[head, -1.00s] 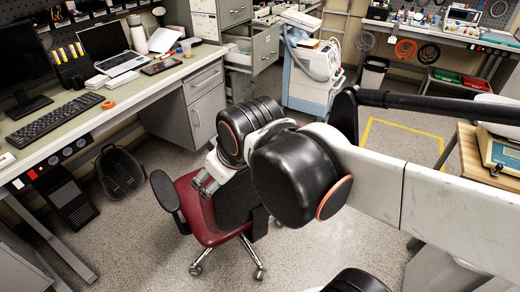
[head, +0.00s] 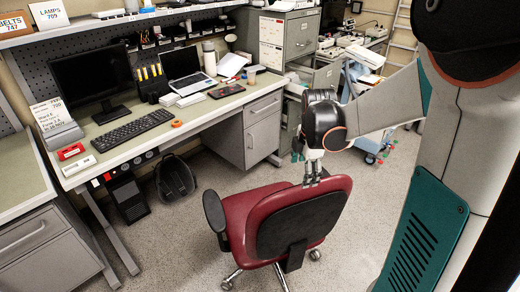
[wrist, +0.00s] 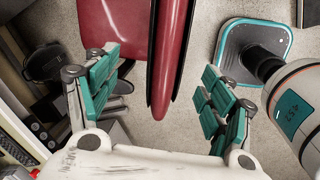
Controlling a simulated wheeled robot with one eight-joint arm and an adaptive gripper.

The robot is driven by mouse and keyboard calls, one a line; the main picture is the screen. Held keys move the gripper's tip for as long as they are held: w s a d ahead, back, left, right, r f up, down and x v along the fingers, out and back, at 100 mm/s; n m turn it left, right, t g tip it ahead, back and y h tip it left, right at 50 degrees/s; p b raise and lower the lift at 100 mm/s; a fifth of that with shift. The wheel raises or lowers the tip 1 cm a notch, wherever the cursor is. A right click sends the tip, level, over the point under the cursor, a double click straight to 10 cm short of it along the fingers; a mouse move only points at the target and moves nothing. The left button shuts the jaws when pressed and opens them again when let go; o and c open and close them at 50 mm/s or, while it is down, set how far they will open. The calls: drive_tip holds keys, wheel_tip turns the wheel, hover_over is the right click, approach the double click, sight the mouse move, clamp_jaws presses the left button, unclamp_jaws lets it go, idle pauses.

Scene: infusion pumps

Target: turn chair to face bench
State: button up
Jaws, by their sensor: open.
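The red chair (head: 232,218) stands on the floor before the bench (head: 165,125). Its black-backed red backrest (head: 300,222) is nearest the head camera, and the seat extends left of it, towards the bench side. A black armrest (head: 214,211) shows on the left. My gripper (head: 310,172) is at the top edge of the backrest. In the wrist view my gripper (wrist: 160,98) is open, with teal-padded fingers spread on either side of the backrest edge (wrist: 170,60). Gaps show on both sides, so it is not clamped. The far armrest is not clearly visible.
A keyboard (head: 134,131), monitor (head: 92,78) and laptop (head: 187,72) sit on the bench. Grey drawers (head: 262,130) stand behind the chair.

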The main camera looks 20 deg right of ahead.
sight(308, 196)
drive_tip(key=d, duration=0.2)
drive_tip(key=d+n, duration=0.1)
drive_tip(key=shift+s+d+f+p, duration=0.2)
drive_tip(key=shift+s+f+p, duration=0.1)
drive_tip(key=shift+f, duration=0.1)
drive_tip(key=shift+d+f+n+y, duration=0.2)
drive_tip(key=shift+n+y, duration=0.1)
drive_tip(key=f+b, duration=0.1)
drive_tip(key=f, duration=0.3)
drive_tip(key=w+f+b, duration=0.1)
drive_tip(key=f, duration=0.4)
drive_tip(key=f+b, duration=0.1)
drive_tip(key=f, duration=0.3)
drive_tip(key=shift+w+f+b, duration=0.2)
drive_tip(key=shift+f+b, duration=0.1)
